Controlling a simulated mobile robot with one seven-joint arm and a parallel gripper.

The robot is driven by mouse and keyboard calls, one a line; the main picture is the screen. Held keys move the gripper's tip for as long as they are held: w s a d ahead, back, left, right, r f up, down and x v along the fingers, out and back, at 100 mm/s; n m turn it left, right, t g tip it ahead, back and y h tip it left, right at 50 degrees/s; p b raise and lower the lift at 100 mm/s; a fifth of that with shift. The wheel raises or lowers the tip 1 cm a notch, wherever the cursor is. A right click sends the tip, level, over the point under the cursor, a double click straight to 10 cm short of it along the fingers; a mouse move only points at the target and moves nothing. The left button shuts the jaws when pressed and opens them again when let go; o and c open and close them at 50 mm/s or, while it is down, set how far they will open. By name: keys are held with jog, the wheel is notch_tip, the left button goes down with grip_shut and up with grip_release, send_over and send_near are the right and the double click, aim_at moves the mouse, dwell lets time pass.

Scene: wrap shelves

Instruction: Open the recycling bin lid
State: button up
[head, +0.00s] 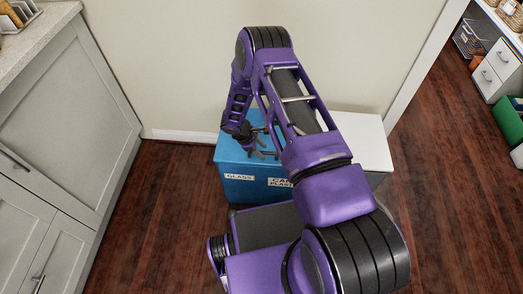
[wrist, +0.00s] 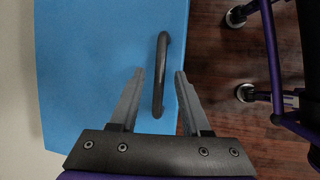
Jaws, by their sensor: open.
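The blue recycling bin (head: 240,185) stands against the wall, with white labels on its front, one reading GLASS. Its blue lid (wrist: 90,60) looks flat and shut; my arm hides part of it in the head view. A dark curved handle (wrist: 161,75) is near the lid's edge in the wrist view. My gripper (wrist: 159,72) is open, with one finger on each side of the handle in the picture. I cannot tell whether the fingers touch it. In the head view my gripper (head: 262,150) is above the blue lid, partly hidden by my arm.
A white-topped bin or box (head: 365,140) stands directly right of the blue bin. Grey cabinets (head: 65,120) line the left side. Wood floor (head: 165,200) is clear between them. A doorway at the right shows white drawers (head: 495,70) and a green bin (head: 508,122).

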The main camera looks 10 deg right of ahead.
jog(key=shift+c, duration=0.2)
grip_shut()
dwell(1.3)
